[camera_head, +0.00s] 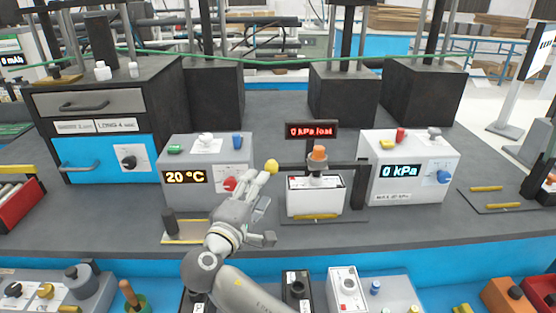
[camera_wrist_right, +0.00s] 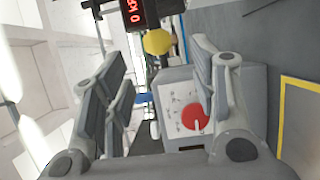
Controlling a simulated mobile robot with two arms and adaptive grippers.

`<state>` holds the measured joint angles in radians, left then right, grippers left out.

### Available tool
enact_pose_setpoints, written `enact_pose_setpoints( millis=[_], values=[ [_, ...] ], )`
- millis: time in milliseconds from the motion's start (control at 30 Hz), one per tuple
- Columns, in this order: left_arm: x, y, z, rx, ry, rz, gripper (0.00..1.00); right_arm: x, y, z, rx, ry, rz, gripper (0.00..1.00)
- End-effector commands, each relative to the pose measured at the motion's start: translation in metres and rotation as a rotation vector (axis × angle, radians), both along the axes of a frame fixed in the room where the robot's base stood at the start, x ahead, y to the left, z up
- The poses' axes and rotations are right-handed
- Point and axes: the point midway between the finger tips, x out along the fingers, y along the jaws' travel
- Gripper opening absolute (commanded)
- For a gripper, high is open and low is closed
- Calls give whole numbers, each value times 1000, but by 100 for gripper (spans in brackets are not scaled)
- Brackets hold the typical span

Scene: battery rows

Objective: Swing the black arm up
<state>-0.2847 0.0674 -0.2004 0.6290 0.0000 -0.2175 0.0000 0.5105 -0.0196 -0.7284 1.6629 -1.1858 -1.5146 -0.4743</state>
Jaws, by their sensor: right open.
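The black arm (camera_head: 292,167) lies about level above a white battery-like block (camera_head: 315,196), reaching left from a black post (camera_head: 362,183). A yellow ball knob (camera_head: 271,165) sits at its left end. My right gripper (camera_head: 260,177) is open just left of and below the knob. In the right wrist view the yellow knob (camera_wrist_right: 158,42) shows between the open fingers (camera_wrist_right: 158,60), towards their tips. I cannot tell whether a finger touches it. An orange-topped part (camera_head: 318,154) stands above the block. My left gripper is out of view.
A grey "20 °C" box (camera_head: 205,172) with a red dial (camera_wrist_right: 194,117) stands left of the gripper. A white "0 kPa" box (camera_head: 405,165) stands to the right. A red-lettered sign (camera_head: 311,131) is behind the arm. Front-edge boxes, such as a white switch box (camera_head: 347,289), sit near my forearm.

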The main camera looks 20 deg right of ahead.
Motion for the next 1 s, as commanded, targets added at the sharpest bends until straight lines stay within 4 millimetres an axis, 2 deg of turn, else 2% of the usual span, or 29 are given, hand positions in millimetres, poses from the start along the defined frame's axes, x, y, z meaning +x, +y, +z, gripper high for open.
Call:
enact_pose_setpoints(
  millis=[167,300,400,633,800,1000],
  values=[
    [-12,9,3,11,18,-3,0,18,-15,2,-4,0,-2,54],
    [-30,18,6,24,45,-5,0,39,-33,2,-4,0,-4,54],
    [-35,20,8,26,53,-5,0,54,-44,1,-3,1,-3,54],
    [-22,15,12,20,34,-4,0,77,-62,0,-1,1,-1,54],
    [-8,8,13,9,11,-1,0,82,-67,-1,1,2,-1,54],
    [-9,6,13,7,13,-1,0,82,-67,-1,2,1,-1,54]
  ],
)
